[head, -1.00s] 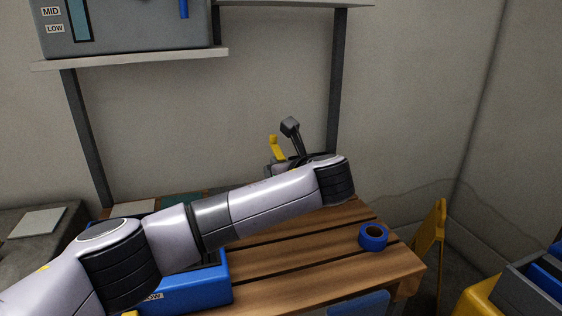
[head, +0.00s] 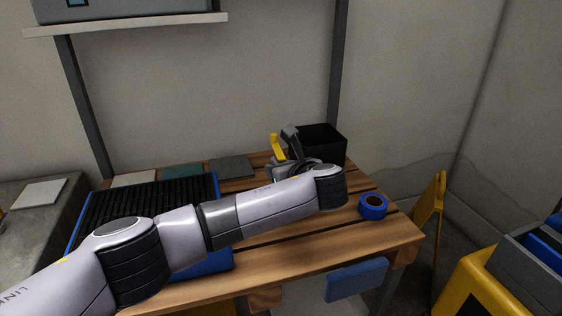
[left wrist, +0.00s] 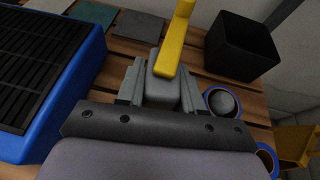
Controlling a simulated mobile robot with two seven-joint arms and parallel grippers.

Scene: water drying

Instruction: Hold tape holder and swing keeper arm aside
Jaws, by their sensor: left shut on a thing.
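The tape holder is a grey block with a yellow keeper arm (head: 275,146) rising from it. In the left wrist view the grey body (left wrist: 160,92) sits between the two grey fingers of my left gripper (left wrist: 159,84), which is shut on it. The yellow keeper arm (left wrist: 175,38) stands up from the body. In the head view my own arm hides most of the holder and the fingers. I cannot tell whether the holder touches the table. A blue-rimmed round part (left wrist: 223,103) shows just right of the fingers. My right gripper is not in view.
A black bin (head: 320,143) stands behind the holder on the slatted table (head: 300,240). A blue tape roll (head: 373,207) lies near the right edge. A blue tray with black slats (head: 150,200) is at left. Flat tiles (head: 232,168) lie at the back.

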